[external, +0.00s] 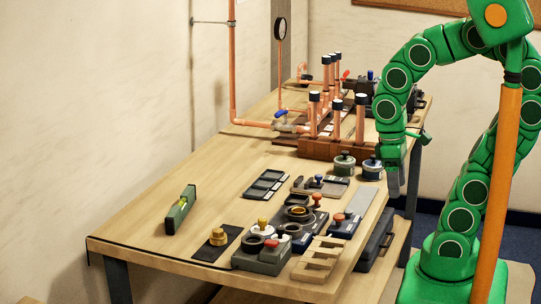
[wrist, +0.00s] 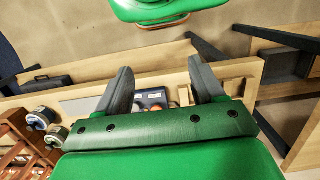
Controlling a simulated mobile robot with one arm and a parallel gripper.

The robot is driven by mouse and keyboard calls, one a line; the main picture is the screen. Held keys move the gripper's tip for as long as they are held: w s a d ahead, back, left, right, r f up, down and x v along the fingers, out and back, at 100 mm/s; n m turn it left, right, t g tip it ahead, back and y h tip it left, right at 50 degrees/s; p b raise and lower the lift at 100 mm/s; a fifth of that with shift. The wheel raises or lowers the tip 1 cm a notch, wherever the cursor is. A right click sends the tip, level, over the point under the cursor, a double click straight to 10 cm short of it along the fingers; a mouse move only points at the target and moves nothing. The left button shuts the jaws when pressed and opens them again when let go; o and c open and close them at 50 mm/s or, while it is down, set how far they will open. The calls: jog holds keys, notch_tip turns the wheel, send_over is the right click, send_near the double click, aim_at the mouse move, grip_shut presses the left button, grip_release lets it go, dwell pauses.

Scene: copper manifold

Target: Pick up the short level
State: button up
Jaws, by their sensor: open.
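The short level (external: 181,209) is a green bar with a pale vial window. It lies near the left edge of the wooden table in the external view, apart from the other items. My gripper (external: 394,186) hangs at the table's right edge, far to the right of the level. In the wrist view my gripper (wrist: 159,67) has its two dark fingers spread wide with nothing held between them. I cannot make out the level in the wrist view.
The workbench (external: 205,165) has clear wood around the level. A brass fitting on a dark plate (external: 217,240) stands right of it. Trays, knobbed blocks and a wooden rack (external: 320,259) crowd the front right. A copper pipe manifold (external: 335,135) stands at the back.

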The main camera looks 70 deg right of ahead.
jog(key=shift+w, duration=0.1)
jog(key=w+a+r+n+y, duration=0.1)
jog(key=w+a+n+y, duration=0.2)
jog(key=w, duration=0.7)
jog(key=w+a+r+n+y, duration=0.1)
jog(key=w+a+n+y, duration=0.2)
jog(key=w, duration=0.8)
jog(key=w+a+r+n+y, duration=0.2)
jog(key=w+a+n, duration=0.15)
jog(key=w, duration=0.65)
jog(key=n+t+y, duration=0.3)
jog(key=n+y, duration=0.1)
jog(key=n, duration=0.1)
send_near(181, 200)
jog(key=s+a+r, duration=0.5)
jog(key=s+a, duration=0.1)
jog(key=a, duration=0.1)
jog(key=w+d+f+n+t, duration=0.1)
jog(key=w+d+f, duration=0.4)
jog(key=d, duration=0.1)
jog(key=shift+w+f+x, duration=0.1)
jog(key=shift+f+x, duration=0.05)
jog(key=shift+x, duration=1.7)
jog(key=shift+w+f+x, duration=0.1)
jog(key=shift+x, duration=1.7)
jog(key=shift+d, duration=0.2)
grip_shut()
